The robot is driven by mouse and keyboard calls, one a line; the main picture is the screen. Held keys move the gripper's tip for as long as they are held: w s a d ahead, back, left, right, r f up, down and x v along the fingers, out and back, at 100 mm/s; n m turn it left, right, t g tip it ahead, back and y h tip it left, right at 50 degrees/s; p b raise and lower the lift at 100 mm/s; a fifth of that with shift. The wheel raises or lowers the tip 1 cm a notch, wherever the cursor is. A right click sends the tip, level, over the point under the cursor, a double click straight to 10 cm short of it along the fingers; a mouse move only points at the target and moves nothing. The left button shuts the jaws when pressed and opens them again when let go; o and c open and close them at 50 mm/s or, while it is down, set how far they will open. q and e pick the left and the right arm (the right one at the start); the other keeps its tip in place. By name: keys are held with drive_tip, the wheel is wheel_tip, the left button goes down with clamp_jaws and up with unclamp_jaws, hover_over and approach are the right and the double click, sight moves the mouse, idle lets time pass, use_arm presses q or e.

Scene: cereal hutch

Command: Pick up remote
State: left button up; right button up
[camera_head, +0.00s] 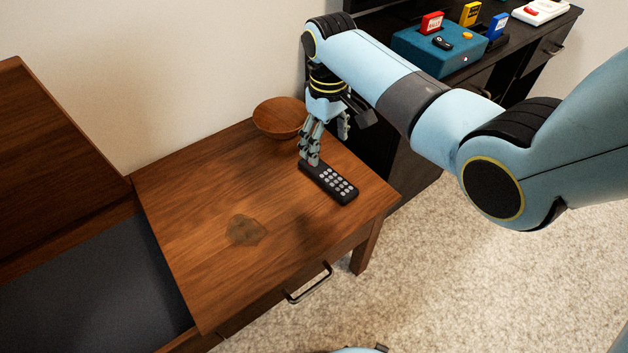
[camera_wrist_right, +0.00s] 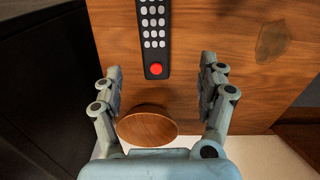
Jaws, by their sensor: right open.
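The remote (camera_head: 330,185) is black with pale buttons and lies flat on the wooden side table. In the right wrist view the remote (camera_wrist_right: 153,40) shows a red button at its near end, and its other end is cut off by the top edge. My right gripper (camera_head: 314,160) points down at the remote's far end in the head view. In the right wrist view the right gripper (camera_wrist_right: 161,80) is open, with a finger on each side of the remote's line and nothing between them held. My left gripper is not in view.
A wooden bowl (camera_head: 280,117) stands at the table's back corner, close to my right gripper. The table (camera_head: 190,230) has a dark patch and free room at left. A dark cabinet with a teal console (camera_head: 440,50) stands behind my right arm.

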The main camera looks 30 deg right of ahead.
drive_tip(key=b, duration=0.2)
hover_over(327, 175)
drive_tip(key=f, duration=0.4)
drive_tip(key=shift+w+a+f, duration=0.1)
drive_tip(key=shift+a+f, duration=0.2)
drive_tip(key=f+b, duration=0.1)
drive_tip(key=f, duration=0.1)
drive_tip(key=f+b, duration=0.1)
drive_tip(key=f, duration=0.1)
drive_tip(key=f+b, duration=0.1)
drive_tip(key=f, duration=0.1)
drive_tip(key=shift+d, duration=0.35)
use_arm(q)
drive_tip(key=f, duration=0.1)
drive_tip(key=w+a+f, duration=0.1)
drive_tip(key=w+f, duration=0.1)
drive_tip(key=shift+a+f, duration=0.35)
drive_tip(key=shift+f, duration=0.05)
use_arm(e)
drive_tip(key=shift+r, duration=0.1)
drive_tip(key=shift+c, duration=0.3)
drive_tip(key=c, duration=1.3)
drive_tip(key=shift+o, duration=0.2)
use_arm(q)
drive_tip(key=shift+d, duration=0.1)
use_arm(e)
drive_tip(key=shift+r, duration=0.1)
